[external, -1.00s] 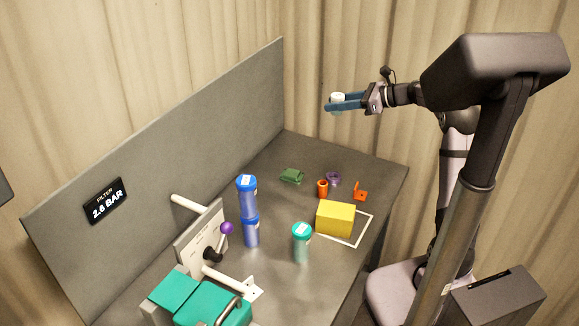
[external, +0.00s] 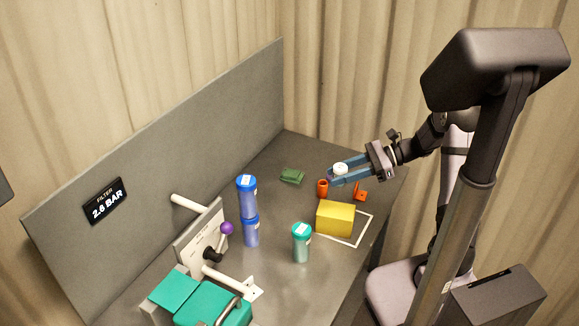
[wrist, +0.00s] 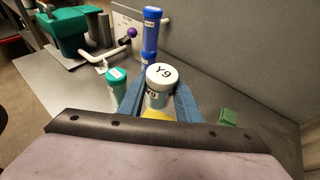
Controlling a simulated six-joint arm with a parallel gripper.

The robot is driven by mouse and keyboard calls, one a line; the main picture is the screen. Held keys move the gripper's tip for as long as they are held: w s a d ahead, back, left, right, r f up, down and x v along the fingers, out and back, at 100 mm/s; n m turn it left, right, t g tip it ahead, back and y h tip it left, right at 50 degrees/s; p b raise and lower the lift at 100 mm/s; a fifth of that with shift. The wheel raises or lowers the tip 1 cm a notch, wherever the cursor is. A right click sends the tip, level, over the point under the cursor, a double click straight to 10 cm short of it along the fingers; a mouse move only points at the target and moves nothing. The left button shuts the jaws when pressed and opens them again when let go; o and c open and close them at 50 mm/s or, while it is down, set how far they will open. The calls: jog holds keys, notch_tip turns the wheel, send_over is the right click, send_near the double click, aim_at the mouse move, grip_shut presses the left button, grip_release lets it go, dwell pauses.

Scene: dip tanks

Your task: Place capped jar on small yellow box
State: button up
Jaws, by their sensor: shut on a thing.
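The jar is in the air above the far right part of the table. In the wrist view a strip of the yellow box (wrist: 157,114) shows below the jar, mostly hidden.
A teal-capped jar (external: 301,243) stands left of the box. Two stacked blue canisters (external: 249,212) stand further left. An orange cup (external: 322,188), an orange bracket (external: 361,192) and a green piece (external: 292,176) lie behind the box. A lever panel (external: 201,240) and teal tank (external: 212,305) are front left.

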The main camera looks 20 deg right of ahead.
aim_at(336, 209)
jog(key=shift+f+p, duration=1.1)
jog(key=shift+f, duration=3.9)
jog(key=shift+f, duration=0.15)
jog(key=o, duration=1.1)
